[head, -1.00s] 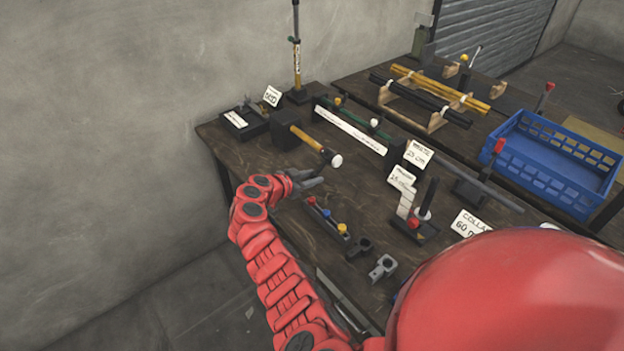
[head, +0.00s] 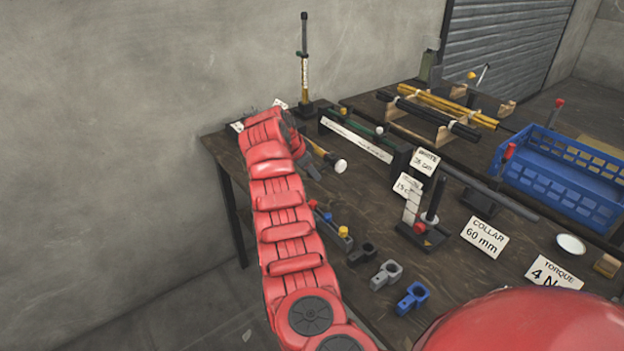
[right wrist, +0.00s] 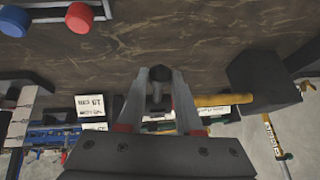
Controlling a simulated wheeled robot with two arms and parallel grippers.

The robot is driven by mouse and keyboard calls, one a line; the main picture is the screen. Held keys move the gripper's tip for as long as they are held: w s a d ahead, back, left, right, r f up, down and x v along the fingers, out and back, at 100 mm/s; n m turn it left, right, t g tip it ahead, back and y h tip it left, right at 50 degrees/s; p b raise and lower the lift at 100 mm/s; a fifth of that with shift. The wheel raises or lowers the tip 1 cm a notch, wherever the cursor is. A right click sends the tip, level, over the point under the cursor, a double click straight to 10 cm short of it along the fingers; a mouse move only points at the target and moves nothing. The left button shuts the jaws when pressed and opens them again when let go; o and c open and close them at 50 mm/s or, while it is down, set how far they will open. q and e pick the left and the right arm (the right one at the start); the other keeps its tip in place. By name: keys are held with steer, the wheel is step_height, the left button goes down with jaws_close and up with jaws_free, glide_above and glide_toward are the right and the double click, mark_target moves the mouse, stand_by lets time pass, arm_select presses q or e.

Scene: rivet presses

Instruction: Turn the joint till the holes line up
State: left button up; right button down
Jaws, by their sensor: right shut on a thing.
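A hammer-like piece with a yellow handle, dark head and pale round end (head: 340,166) shows in the head view beside my right gripper (head: 312,168). In the right wrist view its yellow handle (right wrist: 222,99) runs from a dark block to the fingers. My right gripper (right wrist: 158,85) is shut on its dark head (right wrist: 157,88) between the fingertips. My right arm hides much of the handle in the head view. I cannot make out any holes on it, or whether it is the joint. My left gripper is not in view.
A rack with red, blue and yellow knobs (head: 330,222) lies nearer on the table. A black, a grey (head: 386,275) and a blue clamp (head: 412,298) lie in a row.

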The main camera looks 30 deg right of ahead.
steer(key=shift+r+y, duration=0.55)
steer(key=shift+y, duration=0.05)
steer(key=c, duration=0.6)
jaws_free()
steer(key=shift+o, duration=0.2)
steer(key=v, duration=1.7)
steer(key=shift+r, duration=0.2)
steer(key=shift+w, duration=0.15)
